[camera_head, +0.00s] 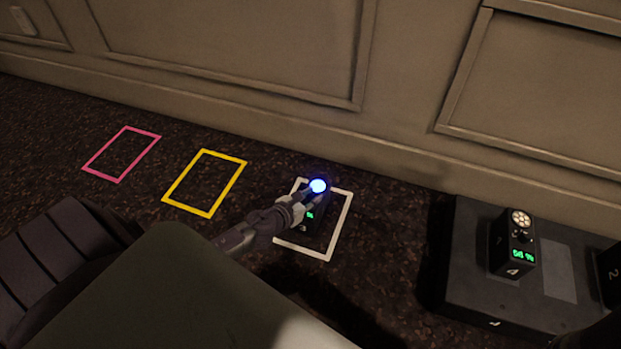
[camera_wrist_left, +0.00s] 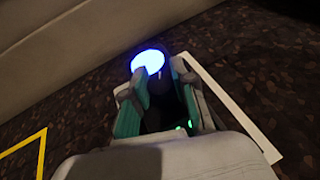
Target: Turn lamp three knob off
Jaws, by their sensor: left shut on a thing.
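Lamp three (camera_head: 310,214) is a small dark box with a glowing blue light on top and a green display on its front. It stands inside the white rectangle (camera_head: 345,225) on the floor. My left gripper (camera_head: 307,197) reaches it from the lower left and is shut on its upper part, close to the light. In the left wrist view the two teal-lined fingers (camera_wrist_left: 157,92) sit on either side of the dark lamp part, just below the blue light (camera_wrist_left: 148,62). The knob is hidden between the fingers. My right gripper is not in view.
A yellow rectangle (camera_head: 181,207) and a pink rectangle (camera_head: 103,176) lie empty on the dark carpet to the left. A black case (camera_head: 463,284) at the right carries another lamp box (camera_head: 513,243), its light unlit. A panelled wall (camera_head: 230,60) runs behind.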

